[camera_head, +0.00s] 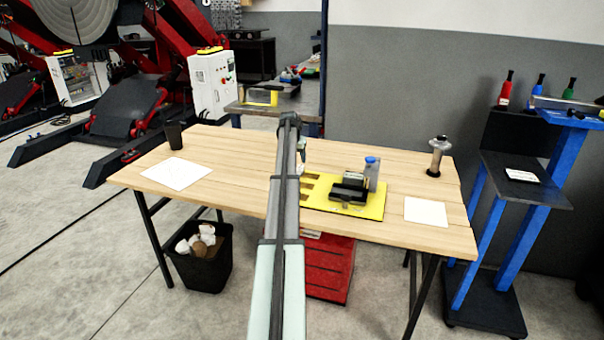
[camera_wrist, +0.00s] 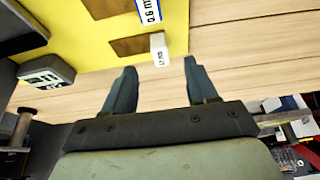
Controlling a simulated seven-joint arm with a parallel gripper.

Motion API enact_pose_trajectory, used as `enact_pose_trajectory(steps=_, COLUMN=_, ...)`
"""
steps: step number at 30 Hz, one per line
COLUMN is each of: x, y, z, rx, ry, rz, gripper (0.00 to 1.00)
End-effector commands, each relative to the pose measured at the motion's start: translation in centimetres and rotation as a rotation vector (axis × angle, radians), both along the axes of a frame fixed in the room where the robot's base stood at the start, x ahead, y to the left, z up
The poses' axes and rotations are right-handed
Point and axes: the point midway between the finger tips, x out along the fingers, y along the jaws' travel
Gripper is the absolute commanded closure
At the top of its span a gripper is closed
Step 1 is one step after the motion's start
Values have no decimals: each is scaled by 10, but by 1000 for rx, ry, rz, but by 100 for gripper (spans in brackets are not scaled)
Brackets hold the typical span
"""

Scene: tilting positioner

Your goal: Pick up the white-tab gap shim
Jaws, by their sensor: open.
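The white tab (camera_wrist: 158,50) of a gap shim shows in the wrist view at the edge of a yellow board (camera_wrist: 92,52), with small dark print on it. The rest of that shim cannot be made out. My gripper (camera_wrist: 160,64) is open and empty, its two dark fingers apart on either side of the tab's line. The tab appears just beyond the fingertips, not between them. In the head view the yellow board (camera_head: 372,209) lies on the wooden table, and my arm hides its left part and most of my gripper.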

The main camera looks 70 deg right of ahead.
Motion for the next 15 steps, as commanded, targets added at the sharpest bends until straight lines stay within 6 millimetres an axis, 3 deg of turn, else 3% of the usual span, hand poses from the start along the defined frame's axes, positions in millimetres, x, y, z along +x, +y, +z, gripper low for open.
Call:
enact_pose_trajectory(steps=3, x=0, y=-8, z=-18, rx=1, ry=0, rz=0, gripper=43)
enact_pose_trajectory(steps=15, x=-1, y=-18, z=-45, rx=1, ry=0, rz=0, gripper=43)
